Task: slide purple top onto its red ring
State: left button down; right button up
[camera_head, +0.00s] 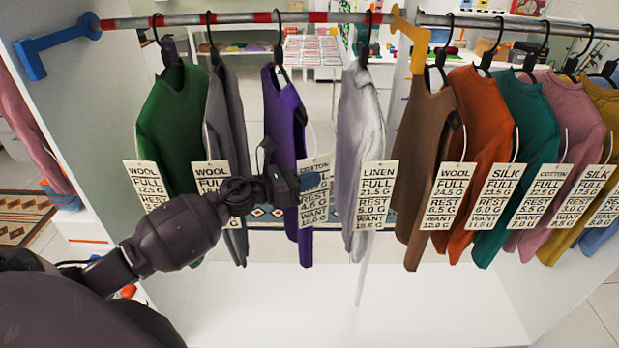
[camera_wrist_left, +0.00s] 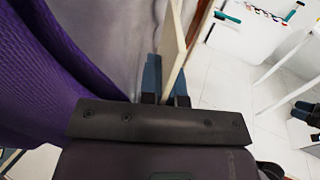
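The purple top (camera_head: 284,125) hangs from a black hanger on the striped rail, between a grey top and a pale silver top. Its cream tag (camera_head: 313,222) reads COTTON at its right side. The rail has red bands, one of them the red ring (camera_head: 290,17) by the purple top's hook; whether the hook is centred on it I cannot tell. My left gripper (camera_head: 312,181) is at the tag's upper part. In the left wrist view, its blue fingers (camera_wrist_left: 167,82) stand close on both faces of the thin tag (camera_wrist_left: 173,45), beside purple cloth (camera_wrist_left: 60,60).
A green top (camera_head: 172,120) and a grey top (camera_head: 228,120) hang to the left, the silver top (camera_head: 361,125) to the right. A yellow bracket (camera_head: 410,35) parts the rail from more tops. The white floor panel (camera_head: 300,310) below is clear.

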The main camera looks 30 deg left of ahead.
pick_arm(q)
jog(key=shift+s+a+b, duration=0.35)
jog(key=shift+s+a, duration=0.05)
jog(key=shift+a, duration=0.25)
jog(key=shift+s+a+b, duration=0.3)
jog(key=shift+s+a, duration=0.05)
jog(key=shift+a, duration=0.3)
jog(key=c, duration=1.2)
grip_release()
jog(key=shift+c, duration=0.2)
notch_tip(320, 180, up, 20)
jog(key=p, duration=0.3)
jog(key=shift+p, duration=0.4)
